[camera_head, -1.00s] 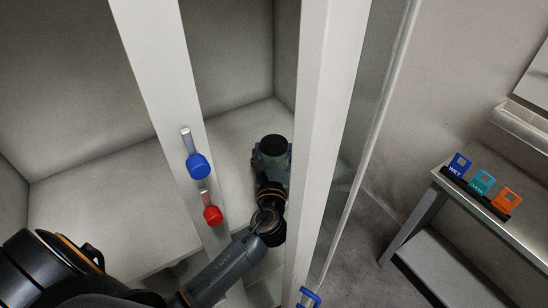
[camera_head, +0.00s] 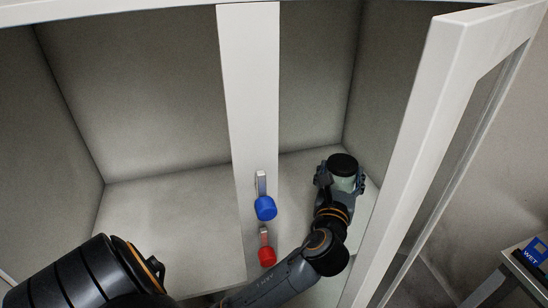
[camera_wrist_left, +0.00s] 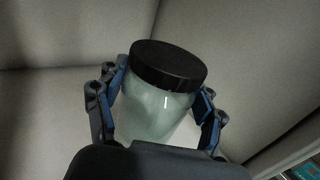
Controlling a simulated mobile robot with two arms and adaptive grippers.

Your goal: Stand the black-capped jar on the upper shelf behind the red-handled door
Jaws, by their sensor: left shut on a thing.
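In the left wrist view the jar (camera_wrist_left: 160,110) sits between both fingers (camera_wrist_left: 160,112) of that gripper, cap upward. Whether its base touches the shelf is hidden. The red handle (camera_head: 267,256) and the blue handle (camera_head: 265,208) are on the white centre post (camera_head: 250,100). My right gripper is not in view.
An open white-framed glass door (camera_head: 425,130) stands to the right of my left arm. The left bay's shelf (camera_head: 170,225) is bare. A side table with a blue WET card (camera_head: 536,253) is at the lower right edge.

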